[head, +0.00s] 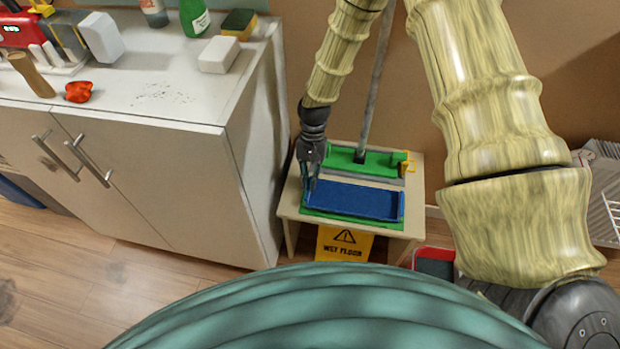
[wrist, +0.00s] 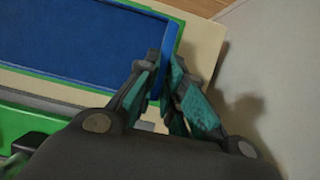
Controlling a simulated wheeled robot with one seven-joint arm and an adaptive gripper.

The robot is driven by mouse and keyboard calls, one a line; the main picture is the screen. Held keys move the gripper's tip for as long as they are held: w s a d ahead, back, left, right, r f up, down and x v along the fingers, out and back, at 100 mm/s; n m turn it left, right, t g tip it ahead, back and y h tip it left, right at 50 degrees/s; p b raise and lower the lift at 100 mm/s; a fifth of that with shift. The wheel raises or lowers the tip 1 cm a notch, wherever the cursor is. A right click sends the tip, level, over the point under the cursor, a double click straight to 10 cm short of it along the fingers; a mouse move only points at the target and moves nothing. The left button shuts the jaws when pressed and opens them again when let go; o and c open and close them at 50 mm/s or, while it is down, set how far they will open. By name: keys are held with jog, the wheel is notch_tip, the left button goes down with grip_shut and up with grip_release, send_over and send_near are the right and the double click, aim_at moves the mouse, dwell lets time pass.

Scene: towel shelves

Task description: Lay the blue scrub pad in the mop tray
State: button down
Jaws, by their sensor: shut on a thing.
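The blue scrub pad (head: 352,200) is a flat rectangle with a lighter raised rim. It lies over a green mop tray (head: 340,223) on a small pale table, and a strip of green shows along its front edge. My gripper (head: 308,186) is at its left end, pointing down, with its jaws shut on the pad's rim. In the wrist view my gripper (wrist: 164,80) pinches the short edge of the blue pad (wrist: 85,45), which reaches out of the picture. I cannot tell whether the pad rests fully on the tray.
A green mop head (head: 375,162) with an upright grey handle stands behind the pad. A white cabinet (head: 190,180) is close on the left. A wire rack (head: 605,205) stands at the right.

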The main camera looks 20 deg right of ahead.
jog(key=shift+f, duration=0.75)
dwell(1.1)
jog(key=c, duration=1.5)
grip_release()
jog(key=shift+o, duration=0.2)
jog(key=v, duration=1.2)
